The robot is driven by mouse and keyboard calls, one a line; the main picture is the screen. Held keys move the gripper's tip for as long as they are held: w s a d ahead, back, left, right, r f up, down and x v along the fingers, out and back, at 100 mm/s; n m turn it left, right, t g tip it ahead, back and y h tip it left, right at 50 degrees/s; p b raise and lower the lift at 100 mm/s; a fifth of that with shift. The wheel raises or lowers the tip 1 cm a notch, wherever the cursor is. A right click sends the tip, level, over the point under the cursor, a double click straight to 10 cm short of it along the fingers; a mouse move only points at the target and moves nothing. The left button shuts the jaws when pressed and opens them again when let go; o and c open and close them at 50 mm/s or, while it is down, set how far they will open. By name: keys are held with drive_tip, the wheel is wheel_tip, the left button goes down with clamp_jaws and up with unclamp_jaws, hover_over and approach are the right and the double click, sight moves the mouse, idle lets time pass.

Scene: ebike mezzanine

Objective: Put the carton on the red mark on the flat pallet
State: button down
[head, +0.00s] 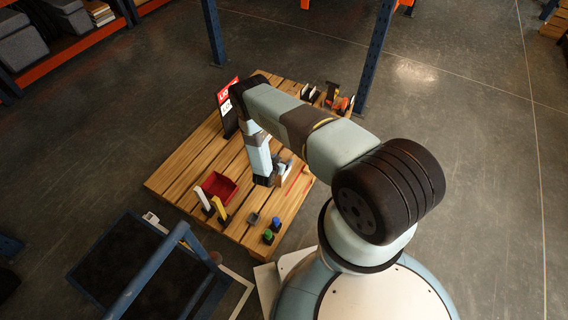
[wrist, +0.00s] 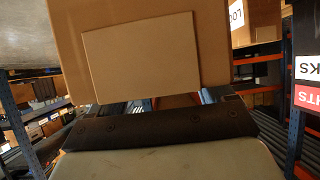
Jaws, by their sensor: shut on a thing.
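The carton (wrist: 140,55) is a brown box with a paler panel on its face and fills the upper middle of the wrist view. My gripper (wrist: 174,101) is shut on it; the fingertips are partly hidden. In the head view my arm reaches over the flat pallet (head: 183,165), with my gripper (head: 283,165) low over its right part. The carton is mostly hidden there by my arm. Thin red lines of the red mark (head: 304,169) show just right of my gripper. I cannot tell whether the carton touches the pallet.
A sign (head: 227,105) stands behind my arm. A blue-framed cart (head: 150,265) is at lower left.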

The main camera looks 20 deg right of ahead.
drive_tip(key=shift+f, duration=1.15)
unclamp_jaws()
drive_tip(key=shift+s, duration=0.15)
drive_tip(key=v, duration=1.2)
